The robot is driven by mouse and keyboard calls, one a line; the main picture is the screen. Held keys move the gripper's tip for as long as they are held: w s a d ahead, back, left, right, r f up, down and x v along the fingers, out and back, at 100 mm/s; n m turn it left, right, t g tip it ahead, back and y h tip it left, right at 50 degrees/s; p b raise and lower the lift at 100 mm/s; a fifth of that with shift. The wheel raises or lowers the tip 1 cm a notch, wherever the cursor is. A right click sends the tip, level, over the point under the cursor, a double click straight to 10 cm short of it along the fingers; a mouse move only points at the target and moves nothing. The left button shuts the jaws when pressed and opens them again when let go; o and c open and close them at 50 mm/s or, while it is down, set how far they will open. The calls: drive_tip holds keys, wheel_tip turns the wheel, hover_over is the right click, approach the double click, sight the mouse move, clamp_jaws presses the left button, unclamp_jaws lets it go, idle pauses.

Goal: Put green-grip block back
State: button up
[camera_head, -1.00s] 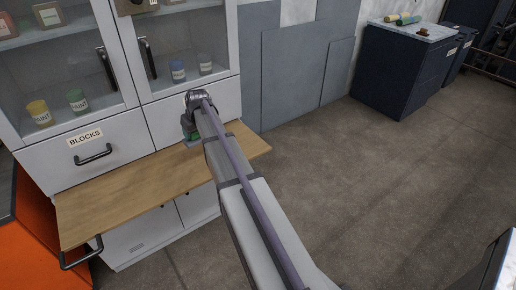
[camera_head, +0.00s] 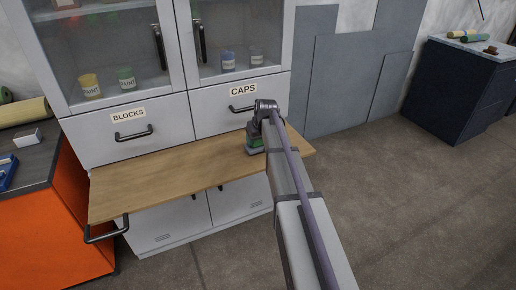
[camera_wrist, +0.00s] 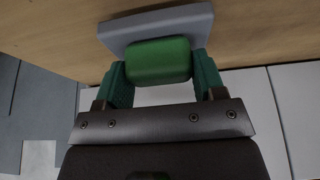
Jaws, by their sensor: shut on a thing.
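My gripper (camera_wrist: 162,82) is shut on the green grip of the green-grip block (camera_wrist: 158,60) in the wrist view. The block's grey body (camera_wrist: 196,21) lies beyond the grip, over the wooden board. In the head view my gripper (camera_head: 254,142) is by the right part of the wooden board (camera_head: 160,180), in front of the caps drawer (camera_head: 232,117). The arm and gripper mostly hide the block there. I cannot tell whether the block touches the board. The drawer labelled blocks (camera_head: 131,146) is shut, left of the caps drawer.
The white cabinet has glass doors with paint cups (camera_head: 90,86) behind them. The board juts out below the drawers, with a dark handle (camera_head: 106,234) at its left. An orange cabinet (camera_head: 80,225) stands left. A dark cabinet (camera_head: 455,95) stands right. The floor (camera_head: 400,210) between is open.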

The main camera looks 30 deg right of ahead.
drive_tip(key=shift+f, duration=0.85)
drive_tip(key=shift+r, duration=0.3)
drive_tip(key=shift+f, duration=0.15)
drive_tip(key=o, duration=1.1)
drive_tip(key=shift+c, duration=0.2)
drive_tip(key=p+v, duration=1.2)
drive_tip(key=v, duration=0.1)
drive_tip(key=s+a+f+g, duration=0.2)
drive_tip(key=s+a+g, duration=0.2)
drive_tip(key=s+a, duration=1.7)
drive_tip(key=s, duration=0.3)
drive_tip(key=shift+a+g+b, duration=0.25)
drive_tip(key=shift+g+b, duration=0.05)
